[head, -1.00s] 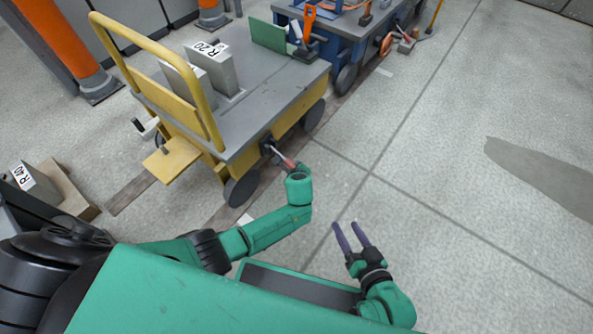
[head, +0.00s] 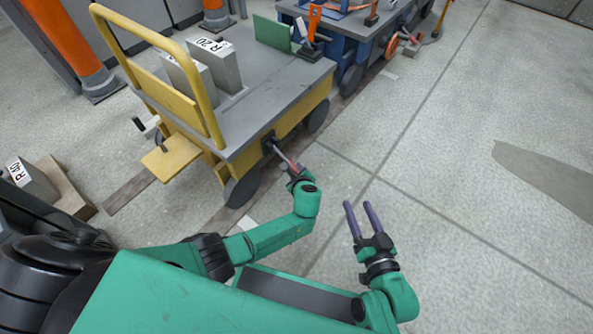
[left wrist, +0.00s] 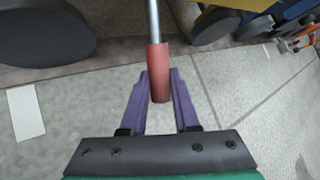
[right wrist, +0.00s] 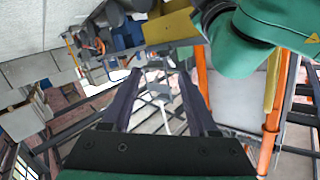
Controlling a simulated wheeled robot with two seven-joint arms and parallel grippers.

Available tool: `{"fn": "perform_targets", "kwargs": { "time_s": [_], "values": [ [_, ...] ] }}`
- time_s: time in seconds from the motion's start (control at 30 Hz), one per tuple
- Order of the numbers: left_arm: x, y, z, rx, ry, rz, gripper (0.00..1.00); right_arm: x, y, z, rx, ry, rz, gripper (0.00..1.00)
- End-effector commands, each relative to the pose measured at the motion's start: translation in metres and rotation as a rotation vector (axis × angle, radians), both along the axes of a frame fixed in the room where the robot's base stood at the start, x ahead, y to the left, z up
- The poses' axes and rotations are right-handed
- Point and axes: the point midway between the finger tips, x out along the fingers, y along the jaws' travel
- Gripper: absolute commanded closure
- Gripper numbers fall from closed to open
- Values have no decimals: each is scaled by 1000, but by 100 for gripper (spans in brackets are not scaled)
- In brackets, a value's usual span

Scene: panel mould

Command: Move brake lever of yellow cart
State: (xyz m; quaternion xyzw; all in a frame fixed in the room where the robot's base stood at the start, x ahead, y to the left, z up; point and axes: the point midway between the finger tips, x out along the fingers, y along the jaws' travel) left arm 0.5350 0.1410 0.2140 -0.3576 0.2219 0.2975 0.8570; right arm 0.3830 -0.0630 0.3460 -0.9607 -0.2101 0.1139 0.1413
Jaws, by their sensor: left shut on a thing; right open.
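The yellow cart (head: 225,130) with a grey deck stands at the upper left in the head view. Its brake lever (head: 283,157) is a metal rod that sticks out from the cart's side, with a red grip at its end. In the left wrist view the red grip (left wrist: 158,72) sits between the purple fingers. My left gripper (head: 294,172) is shut on that grip; in the left wrist view the gripper (left wrist: 160,80) shows from behind. My right gripper (head: 362,208) is open and empty over the floor, right of the left arm.
Grey blocks (head: 215,66) and a green plate (head: 271,31) stand on the cart's deck. A blue cart (head: 355,45) with tools stands behind it. A block marked R 40 (head: 33,178) lies at the left. The floor at the right is clear.

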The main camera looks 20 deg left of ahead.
Motion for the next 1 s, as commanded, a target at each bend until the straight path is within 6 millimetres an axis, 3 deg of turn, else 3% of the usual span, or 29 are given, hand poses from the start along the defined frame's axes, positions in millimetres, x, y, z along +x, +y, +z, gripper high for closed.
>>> {"fn": "perform_targets", "kwargs": {
  "time_s": [0.2,0.57,0.6,0.67,1.0],
  "values": [
    [0,2,-1,11,-2,1,100,11,0,15,6,-48,-7,40],
    [0,3,-1,13,-2,2,100,11,0,16,7,-52,-7,40],
    [0,3,-1,13,-2,2,63,11,0,16,7,-52,-7,40],
    [0,3,-1,13,-2,2,40,11,0,16,7,-51,-7,40],
    [0,1,0,10,-3,1,40,11,0,16,7,-49,-6,40]
  ]
}}
